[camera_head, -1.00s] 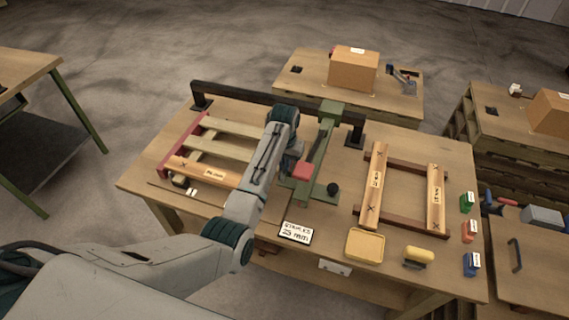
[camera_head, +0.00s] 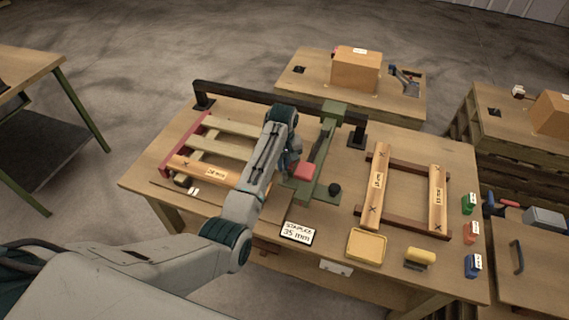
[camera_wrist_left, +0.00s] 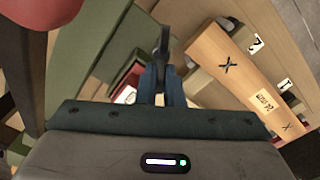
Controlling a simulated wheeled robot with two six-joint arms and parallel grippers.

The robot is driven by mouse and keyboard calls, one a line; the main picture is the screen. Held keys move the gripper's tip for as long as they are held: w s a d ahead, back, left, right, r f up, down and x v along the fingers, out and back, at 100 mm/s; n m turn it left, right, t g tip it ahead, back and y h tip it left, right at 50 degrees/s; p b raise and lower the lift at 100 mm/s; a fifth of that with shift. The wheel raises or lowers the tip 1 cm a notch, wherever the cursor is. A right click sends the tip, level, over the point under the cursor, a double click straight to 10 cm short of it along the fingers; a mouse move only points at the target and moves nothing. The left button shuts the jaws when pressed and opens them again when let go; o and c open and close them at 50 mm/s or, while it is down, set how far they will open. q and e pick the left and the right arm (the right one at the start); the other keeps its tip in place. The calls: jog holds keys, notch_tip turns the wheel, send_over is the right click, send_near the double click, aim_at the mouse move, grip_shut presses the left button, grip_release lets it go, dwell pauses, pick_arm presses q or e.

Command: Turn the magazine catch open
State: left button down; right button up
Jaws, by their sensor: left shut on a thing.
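The green stapling machine (camera_head: 317,162) stands on the middle of the workbench, with a red block (camera_head: 304,171) at its left side and a black knob (camera_head: 335,189) at its near end. My left gripper (camera_head: 291,163) is at the machine's left side, its fingers mostly hidden by my arm. In the left wrist view my gripper (camera_wrist_left: 162,84) has its fingers close together on a thin dark lever, which looks like the magazine catch (camera_wrist_left: 164,44). The green body and red parts lie left of it there. My right gripper is not in view.
A slatted wooden frame (camera_head: 222,142) lies left of the machine, and another frame (camera_head: 437,198) lies to the right. A yellow tray (camera_head: 367,246), a yellow-handled tool (camera_head: 420,257) and a staples label (camera_head: 297,233) lie along the front. A black rail (camera_head: 270,98) runs along the back.

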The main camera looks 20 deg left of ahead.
pick_arm(q)
jog(key=n, duration=0.5)
jog(key=shift+s+a+n, duration=0.25)
jog(key=shift+a+n, duration=0.05)
jog(key=shift+a, duration=0.05)
jog(key=n, duration=0.3)
jog(key=shift+s+a+n, duration=0.1)
jog(key=shift+s+n, duration=0.2)
jog(key=shift+n, duration=0.1)
jog(key=shift+s+r+n, duration=0.1)
jog(key=shift+n, duration=0.7)
jog(key=c, duration=1.6)
grip_release()
jog(key=shift+s, duration=0.1)
jog(key=shift+o, duration=0.2)
